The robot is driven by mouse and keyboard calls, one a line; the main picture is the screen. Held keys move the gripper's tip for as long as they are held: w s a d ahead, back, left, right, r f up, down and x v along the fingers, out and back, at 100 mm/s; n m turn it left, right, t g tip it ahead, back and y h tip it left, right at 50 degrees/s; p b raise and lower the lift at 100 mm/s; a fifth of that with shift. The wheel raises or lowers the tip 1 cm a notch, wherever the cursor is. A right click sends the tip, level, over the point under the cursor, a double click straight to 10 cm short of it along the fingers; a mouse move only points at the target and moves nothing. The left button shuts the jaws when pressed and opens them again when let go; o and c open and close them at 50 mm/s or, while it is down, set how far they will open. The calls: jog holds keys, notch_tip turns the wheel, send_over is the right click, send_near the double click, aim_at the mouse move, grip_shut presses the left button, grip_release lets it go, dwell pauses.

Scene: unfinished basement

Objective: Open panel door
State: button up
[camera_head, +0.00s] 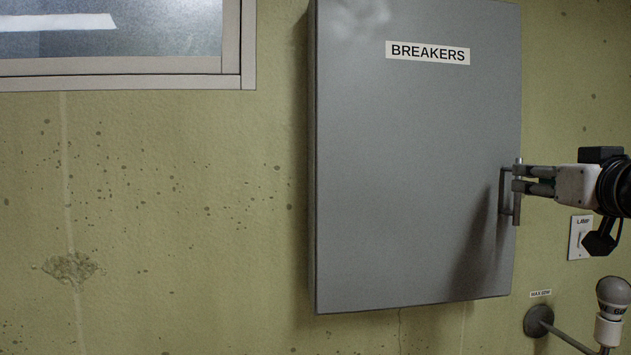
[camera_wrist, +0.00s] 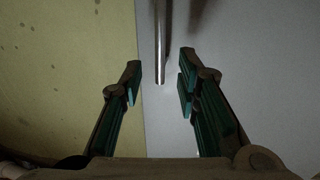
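The grey panel door (camera_head: 415,170) with a "BREAKERS" label hangs on the wall and looks shut. Its metal bar handle (camera_head: 517,213) is upright near the door's right edge. My gripper (camera_head: 516,180) reaches in from the right, with its fingertips at the handle. In the wrist view, my gripper (camera_wrist: 160,72) is open, and the handle (camera_wrist: 160,40) stands between the two fingertips, with a gap on each side. The door surface (camera_wrist: 255,75) fills the right of that view.
A lamp switch (camera_head: 580,238) is on the wall below my gripper. A bulb (camera_head: 613,294) on a wall-mounted arm is at the lower right. A framed window (camera_head: 130,35) is at the upper left. The wall (camera_head: 180,220) left of the panel is clear.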

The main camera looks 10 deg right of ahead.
aim_at(521, 177)
jog(key=shift+w+d+b, duration=0.25)
jog(key=shift+w, duration=1.1)
jog(key=shift+w+d+b, duration=0.2)
jog(key=shift+w+b, duration=0.05)
jog(key=shift+w, duration=1.1)
jog(key=shift+c, duration=0.6)
grip_shut()
